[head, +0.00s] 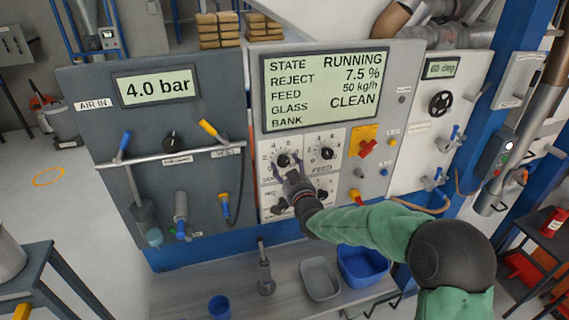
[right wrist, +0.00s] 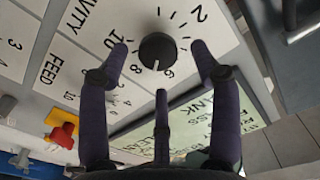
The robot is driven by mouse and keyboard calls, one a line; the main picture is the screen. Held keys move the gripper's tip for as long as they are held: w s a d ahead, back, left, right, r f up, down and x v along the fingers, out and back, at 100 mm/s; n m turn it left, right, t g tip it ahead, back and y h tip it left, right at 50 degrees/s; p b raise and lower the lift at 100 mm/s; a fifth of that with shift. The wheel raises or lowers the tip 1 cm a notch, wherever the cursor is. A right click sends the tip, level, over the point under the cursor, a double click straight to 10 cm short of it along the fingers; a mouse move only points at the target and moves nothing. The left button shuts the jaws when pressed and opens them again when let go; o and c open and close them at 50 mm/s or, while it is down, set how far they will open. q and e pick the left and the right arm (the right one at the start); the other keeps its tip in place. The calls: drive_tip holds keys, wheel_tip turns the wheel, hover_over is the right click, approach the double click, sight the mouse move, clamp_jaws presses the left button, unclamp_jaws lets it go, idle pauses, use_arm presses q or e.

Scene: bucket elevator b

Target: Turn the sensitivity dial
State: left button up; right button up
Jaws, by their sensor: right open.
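The sensitivity dial (head: 284,160) is a round black knob on a white panel below the large display. In the right wrist view the dial (right wrist: 157,50) has a white pointer mark directed between 6 and 8 on its printed scale. My right gripper (head: 286,168) is at this dial with its fingers spread open. In the right wrist view two purple-grey fingers stand on either side of the knob, with gaps showing, and a third is below it. No contact is visible. My left gripper is not in view.
The feed dial (head: 327,153) sits just right, with more knobs below, partly behind my right arm. A red switch on a yellow plate (head: 367,147) is farther right. The large display (head: 329,86) reads RUNNING, reject 7.5 %, feed 50 kg/h, glass CLEAN. A blue bin (head: 362,265) stands below.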

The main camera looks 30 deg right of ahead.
sight(283, 160)
drive_tip(key=shift+x, duration=1.4)
drive_tip(key=c, duration=1.1)
drive_tip(key=shift+r+n+b, duration=0.1)
drive_tip(key=shift+n+b, duration=0.3)
drive_tip(key=shift+b, duration=0.45)
drive_tip(key=shift+r, duration=0.1)
drive_tip(key=o, duration=1.1)
drive_tip(key=shift+s, duration=0.1)
